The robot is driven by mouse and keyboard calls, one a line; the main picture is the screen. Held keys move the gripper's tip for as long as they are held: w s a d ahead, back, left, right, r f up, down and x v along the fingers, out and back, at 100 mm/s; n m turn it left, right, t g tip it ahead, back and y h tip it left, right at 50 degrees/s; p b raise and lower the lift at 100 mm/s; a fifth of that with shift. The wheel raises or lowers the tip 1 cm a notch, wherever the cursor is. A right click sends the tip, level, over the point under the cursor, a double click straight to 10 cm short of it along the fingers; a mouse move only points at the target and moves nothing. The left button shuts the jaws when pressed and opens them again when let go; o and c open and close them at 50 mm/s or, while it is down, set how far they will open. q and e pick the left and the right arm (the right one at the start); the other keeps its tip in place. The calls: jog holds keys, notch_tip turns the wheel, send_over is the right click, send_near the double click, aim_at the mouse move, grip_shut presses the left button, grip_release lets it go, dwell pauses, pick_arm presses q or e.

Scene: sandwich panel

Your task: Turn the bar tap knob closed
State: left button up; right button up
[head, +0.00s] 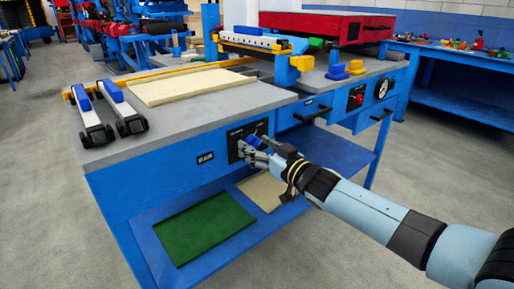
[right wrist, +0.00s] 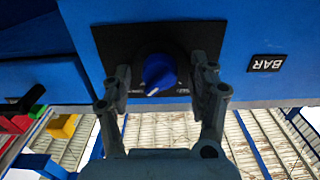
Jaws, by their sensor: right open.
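The bar tap knob (right wrist: 158,72) is a blue round knob with a white pointer mark, on a black plate (right wrist: 110,42) on the blue bench front. A "BAR" label (right wrist: 266,63) sits beside the plate. My right gripper (right wrist: 160,82) is open, with one finger on each side of the knob. Dark gaps show between fingers and knob; I cannot tell whether either touches. In the head view my right gripper (head: 249,149) is at the plate (head: 234,134) and partly hides the knob. The label also shows there (head: 205,158). My left gripper is out of view.
A red knob (head: 356,99) and a round gauge (head: 382,90) are further right on the bench front. Drawer handles (head: 312,114) stick out between. A lower shelf (head: 165,222) holds a green tray (head: 205,227). Two white-and-blue clamps (head: 122,108) lie on the bench top.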

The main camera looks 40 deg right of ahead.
jog(key=c, duration=1.1)
jog(key=shift+c, duration=0.2)
jog(key=shift+n, duration=0.5)
jog(key=n, duration=0.3)
jog(key=shift+n, duration=0.4)
jog(key=n+b, duration=0.1)
jog(key=n, duration=0.2)
jog(key=shift+n, duration=0.3)
jog(key=n+b, duration=0.2)
jog(key=n, duration=0.2)
jog(key=shift+d+f+n, duration=0.1)
jog(key=shift+n, duration=0.2)
pick_arm(q)
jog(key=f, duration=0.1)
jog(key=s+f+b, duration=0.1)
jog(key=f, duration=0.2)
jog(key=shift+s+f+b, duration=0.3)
jog(key=shift+b, duration=0.05)
pick_arm(e)
jog(key=n, duration=0.4)
jog(key=shift+n, duration=0.4)
